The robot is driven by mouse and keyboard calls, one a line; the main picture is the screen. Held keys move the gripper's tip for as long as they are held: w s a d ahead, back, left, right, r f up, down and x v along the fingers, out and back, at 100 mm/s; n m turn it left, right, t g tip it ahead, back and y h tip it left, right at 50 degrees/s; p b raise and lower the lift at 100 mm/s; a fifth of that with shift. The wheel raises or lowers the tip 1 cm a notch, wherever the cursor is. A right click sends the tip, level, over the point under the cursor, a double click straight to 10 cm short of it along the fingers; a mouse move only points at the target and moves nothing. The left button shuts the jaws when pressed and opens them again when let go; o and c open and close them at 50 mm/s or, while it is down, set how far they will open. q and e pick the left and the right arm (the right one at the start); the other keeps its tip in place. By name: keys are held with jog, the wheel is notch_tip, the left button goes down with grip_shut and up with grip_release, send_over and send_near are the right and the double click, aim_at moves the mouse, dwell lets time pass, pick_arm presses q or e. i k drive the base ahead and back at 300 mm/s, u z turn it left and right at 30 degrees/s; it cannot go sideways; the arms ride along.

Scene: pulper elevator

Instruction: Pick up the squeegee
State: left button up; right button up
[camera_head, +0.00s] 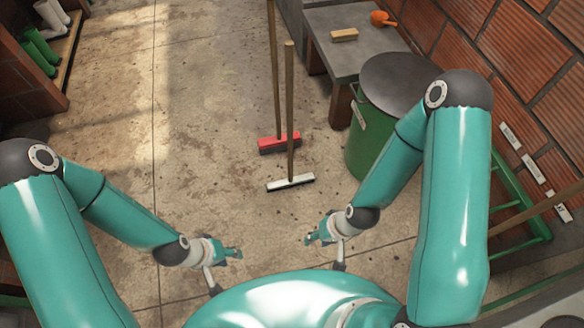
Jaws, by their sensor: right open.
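The squeegee (290,183) has a flat white and dark head on the floor and a long wooden handle standing upright from it, in the middle of the head view. My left gripper (227,268) is at the lower left of the squeegee, apart from it, with its fingers spread and nothing between them. My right gripper (324,253) is at the lower right of the squeegee head, also open and empty. Neither gripper touches the squeegee.
A red-headed broom (279,143) stands just behind the squeegee. A green bin (362,149) with a dark lid and a grey table (375,47) stand at the right. A green rack (520,200) lines the brick wall. Boots (42,46) are at upper left. Floor at left is clear.

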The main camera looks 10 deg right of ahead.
aim_at(294, 181)
jog(key=i, duration=0.65)
jog(key=z, duration=0.4)
jog(key=k, duration=1)
jog(key=u, duration=0.7)
jog(key=i, duration=1.2)
jog(key=z, duration=0.35)
